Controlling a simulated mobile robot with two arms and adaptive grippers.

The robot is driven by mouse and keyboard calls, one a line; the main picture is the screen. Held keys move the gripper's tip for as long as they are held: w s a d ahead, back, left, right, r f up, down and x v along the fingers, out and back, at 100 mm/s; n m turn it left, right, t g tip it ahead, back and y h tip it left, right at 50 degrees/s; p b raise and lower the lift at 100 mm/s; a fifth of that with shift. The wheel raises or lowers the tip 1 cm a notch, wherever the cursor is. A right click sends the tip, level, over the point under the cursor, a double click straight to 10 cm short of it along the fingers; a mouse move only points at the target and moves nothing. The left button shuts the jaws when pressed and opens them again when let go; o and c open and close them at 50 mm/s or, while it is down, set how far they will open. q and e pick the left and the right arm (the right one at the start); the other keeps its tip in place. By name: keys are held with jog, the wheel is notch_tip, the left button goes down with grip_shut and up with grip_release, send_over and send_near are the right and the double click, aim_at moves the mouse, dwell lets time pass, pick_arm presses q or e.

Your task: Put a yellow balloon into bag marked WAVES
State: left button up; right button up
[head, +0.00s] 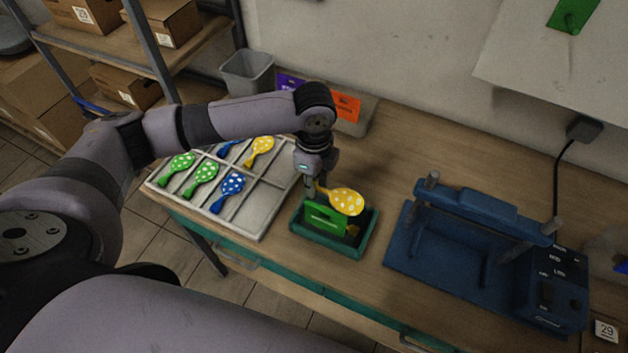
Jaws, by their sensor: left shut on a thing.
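My left gripper (314,188) points down and is shut on a yellow balloon with white dots (347,202). The balloon is over a dark green tray (341,249), with its round end to the right of the fingers. A bright green bag (325,218) stands in this tray, just below the balloon; its white print is too small to read. A small yellow piece (352,231) shows at the bag's right; I cannot tell whether it is inside. Another yellow dotted balloon (261,148) lies in the sectioned tray (256,208). My right gripper is out of view.
The sectioned tray also holds green balloons (201,178) and blue balloons (231,184). Purple and orange bags (346,107) stand behind my left arm. A blue press (480,245) stands at the right. A grey bin (247,72) is at the back. Bare table lies behind the press.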

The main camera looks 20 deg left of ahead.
pick_arm(q)
notch_tip(320, 180, down, 2)
jog(key=shift+f+b, duration=0.2)
jog(key=shift+b, duration=0.8)
jog(key=shift+f, duration=1.85)
jog(key=o, duration=0.8)
